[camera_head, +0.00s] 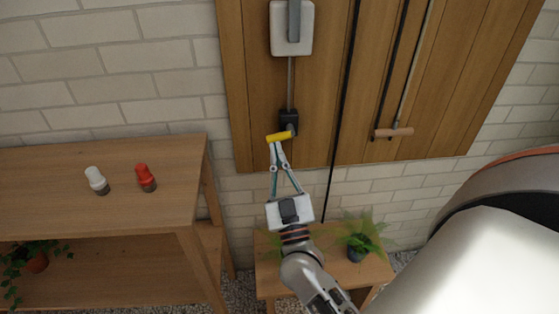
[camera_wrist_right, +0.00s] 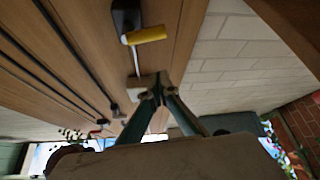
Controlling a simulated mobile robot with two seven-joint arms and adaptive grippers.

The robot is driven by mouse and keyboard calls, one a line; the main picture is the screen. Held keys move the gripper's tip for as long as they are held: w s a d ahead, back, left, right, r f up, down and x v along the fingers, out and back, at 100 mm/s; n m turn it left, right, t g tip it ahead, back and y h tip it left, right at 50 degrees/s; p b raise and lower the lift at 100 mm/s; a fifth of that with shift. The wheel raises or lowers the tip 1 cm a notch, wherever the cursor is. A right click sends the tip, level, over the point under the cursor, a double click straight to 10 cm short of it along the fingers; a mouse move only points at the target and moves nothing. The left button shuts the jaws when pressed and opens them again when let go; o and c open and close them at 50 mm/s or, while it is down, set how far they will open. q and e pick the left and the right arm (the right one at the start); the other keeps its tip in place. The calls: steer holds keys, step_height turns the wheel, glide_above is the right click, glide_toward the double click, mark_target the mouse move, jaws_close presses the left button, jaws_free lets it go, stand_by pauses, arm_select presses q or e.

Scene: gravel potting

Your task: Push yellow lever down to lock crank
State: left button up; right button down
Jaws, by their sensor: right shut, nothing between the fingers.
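The yellow lever (camera_head: 281,136) sticks out sideways from a small black housing (camera_head: 289,117) on the wooden panel. My right gripper (camera_head: 276,143) is shut and empty, its fingertips just below the lever in the head view; I cannot tell there whether they touch. In the right wrist view the lever (camera_wrist_right: 146,35) shows beside the black housing (camera_wrist_right: 126,16), and the shut fingertips (camera_wrist_right: 157,92) appear apart from it. A crank-like rod with a tan wooden grip (camera_head: 394,132) hangs to the right on the panel. My left gripper is not in view.
A grey-white box (camera_head: 291,28) with a grey bar is above the lever, joined to the housing by a thin rod. A wooden table (camera_head: 110,210) at left holds a white shaker (camera_head: 96,180) and a red shaker (camera_head: 146,177). A low stool (camera_head: 300,279) bears a potted plant (camera_head: 358,244).

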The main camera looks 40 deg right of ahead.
mark_target(274, 140)
steer(key=w+d, duration=0.2)
steer(key=w, duration=0.1)
steer(key=w+d+b, duration=0.1)
steer(key=w, duration=0.1)
steer(key=shift+f, duration=0.1)
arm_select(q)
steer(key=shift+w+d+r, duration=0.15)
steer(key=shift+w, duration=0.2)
arm_select(e)
steer(key=shift+d+f, duration=0.15)
steer(key=shift+f, duration=0.15)
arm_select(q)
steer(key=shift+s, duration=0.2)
arm_select(e)
steer(key=shift+w+n, duration=0.1)
steer(key=shift+n, duration=0.2)
